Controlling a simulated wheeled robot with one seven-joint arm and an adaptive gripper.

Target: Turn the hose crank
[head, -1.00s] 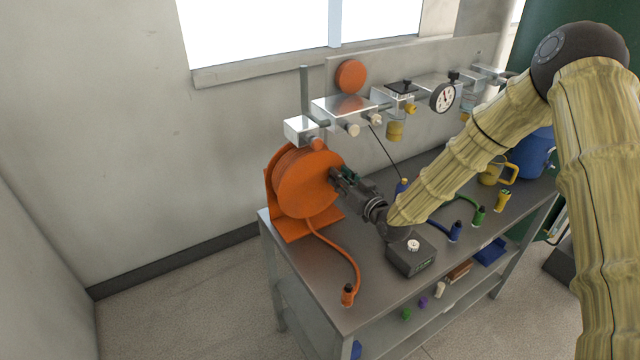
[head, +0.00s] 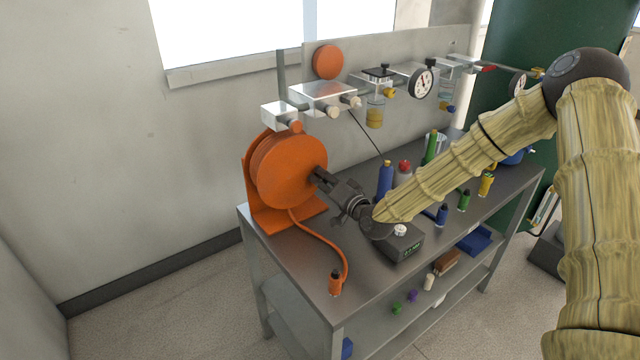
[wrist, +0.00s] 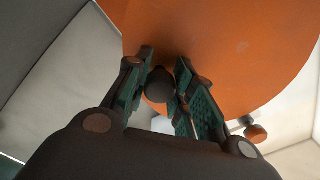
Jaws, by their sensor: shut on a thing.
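The orange hose reel (head: 290,170) stands on its orange bracket at the left end of the metal bench. Its hose (head: 335,240) runs down to the bench top and ends in an orange fitting. My gripper (head: 322,178) is at the right face of the reel. In the wrist view my gripper (wrist: 164,88) has its green-padded fingers on either side of the dark round crank knob (wrist: 159,85), shut on it. The orange reel face (wrist: 220,50) fills the space behind. The rest of the crank is hidden by the fingers.
A dark box (head: 400,243) sits below my wrist. Bottles (head: 386,178) and small coloured fittings stand behind and right of my arm.

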